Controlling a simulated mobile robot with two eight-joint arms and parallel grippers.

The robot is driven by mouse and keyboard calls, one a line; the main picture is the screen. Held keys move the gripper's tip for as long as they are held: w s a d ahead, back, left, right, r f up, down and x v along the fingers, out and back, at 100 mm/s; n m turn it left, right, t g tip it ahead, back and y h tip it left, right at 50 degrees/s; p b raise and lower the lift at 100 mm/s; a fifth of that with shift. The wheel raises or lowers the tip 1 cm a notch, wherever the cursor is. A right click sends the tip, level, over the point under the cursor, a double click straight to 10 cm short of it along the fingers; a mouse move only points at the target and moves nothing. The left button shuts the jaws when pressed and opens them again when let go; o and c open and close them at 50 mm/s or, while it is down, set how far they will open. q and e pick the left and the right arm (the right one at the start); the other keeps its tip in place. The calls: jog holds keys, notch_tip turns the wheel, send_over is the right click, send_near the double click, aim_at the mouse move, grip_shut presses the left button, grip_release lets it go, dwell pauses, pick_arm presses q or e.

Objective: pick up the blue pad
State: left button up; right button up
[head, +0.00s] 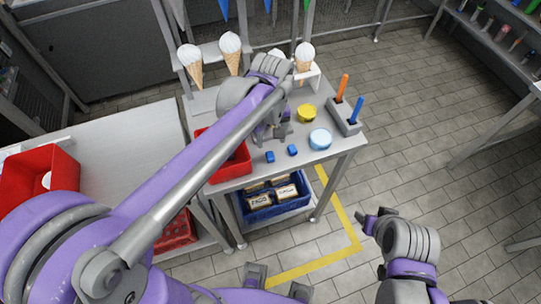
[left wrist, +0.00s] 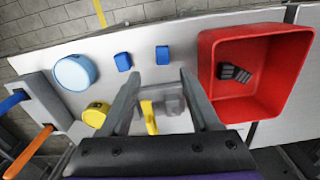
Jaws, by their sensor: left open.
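Two small blue blocks, which could be the blue pad, lie on the grey table: one on the left (head: 270,157) and one on the right (head: 292,150). In the left wrist view they also show, one at the left (left wrist: 122,62) and one at the right (left wrist: 162,55). A light blue round tin (head: 320,138) stands to their right in the head view. My left gripper (head: 281,131) is over the table just behind the blocks, open; its fingertips (left wrist: 158,80) are apart with no block between them. My right gripper (head: 372,221) hangs off the table at the right; its jaw gap is unclear.
A red bin (head: 235,172) stands beside the blocks, with a dark object inside in the left wrist view (left wrist: 240,73). A yellow round tin (head: 307,113), a grey holder (head: 345,117) with orange and blue sticks, and ice cream cones (head: 230,52) stand nearby. A blue crate (head: 262,206) sits below.

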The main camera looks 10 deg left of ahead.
aim_at(270, 155)
pick_arm(q)
jog(key=f, duration=0.6)
jog(key=shift+s+a+f, duration=0.1)
jog(key=shift+s+f, duration=0.2)
jog(key=shift+f, duration=0.05)
grip_shut()
